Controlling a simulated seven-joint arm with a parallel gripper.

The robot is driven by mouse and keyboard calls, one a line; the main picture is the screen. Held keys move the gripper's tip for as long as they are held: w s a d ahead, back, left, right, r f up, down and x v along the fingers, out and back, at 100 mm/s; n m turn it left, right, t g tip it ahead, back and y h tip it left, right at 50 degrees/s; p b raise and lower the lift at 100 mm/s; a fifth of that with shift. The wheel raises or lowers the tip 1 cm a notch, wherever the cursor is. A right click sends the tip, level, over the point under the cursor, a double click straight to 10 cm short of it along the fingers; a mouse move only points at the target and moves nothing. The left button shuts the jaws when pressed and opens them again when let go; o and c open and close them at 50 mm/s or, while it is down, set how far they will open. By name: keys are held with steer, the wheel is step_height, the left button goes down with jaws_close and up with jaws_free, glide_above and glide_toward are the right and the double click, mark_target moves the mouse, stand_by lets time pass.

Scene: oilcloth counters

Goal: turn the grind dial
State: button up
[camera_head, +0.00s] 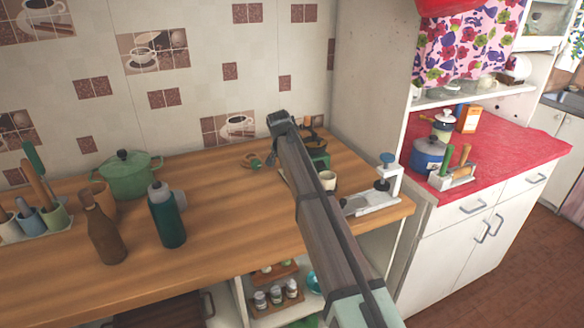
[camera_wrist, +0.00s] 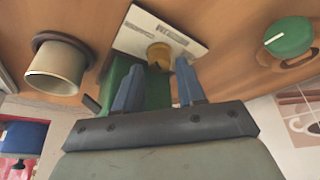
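In the wrist view, a small brass-yellow knob (camera_wrist: 158,54) stands on a white plate (camera_wrist: 186,42) with dark markings. My gripper (camera_wrist: 160,68) is open, its two blue fingers apart, with the knob between the fingertips in the picture; no contact is clear. A green body (camera_wrist: 152,98) shows behind the fingers. A round green dial (camera_wrist: 289,36) with a white pointer line is to the right, apart from the fingers. In the head view, my gripper (camera_head: 281,124) is over the back of the wooden counter, fingers hidden. A green device (camera_head: 319,160) is partly hidden behind my arm.
A cream cup (camera_head: 328,181) stands beside the green device. A white clamp-like stand (camera_head: 378,200) is at the counter's right edge. A teal bottle (camera_head: 166,216), brown bottle (camera_head: 103,232) and green pot (camera_head: 130,177) stand left. The counter middle (camera_head: 225,215) is clear.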

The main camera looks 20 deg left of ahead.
steer(key=shift+x, duration=0.85)
steer(key=shift+c, duration=0.3)
jaws_close()
steer(key=shift+d+n+y, duration=0.1)
steer(key=shift+n+y, duration=0.2)
steer(key=shift+n, duration=0.4)
steer(key=shift+o, duration=0.3)
jaws_free()
steer(key=v, duration=1.3)
steer(key=shift+r, duration=0.4)
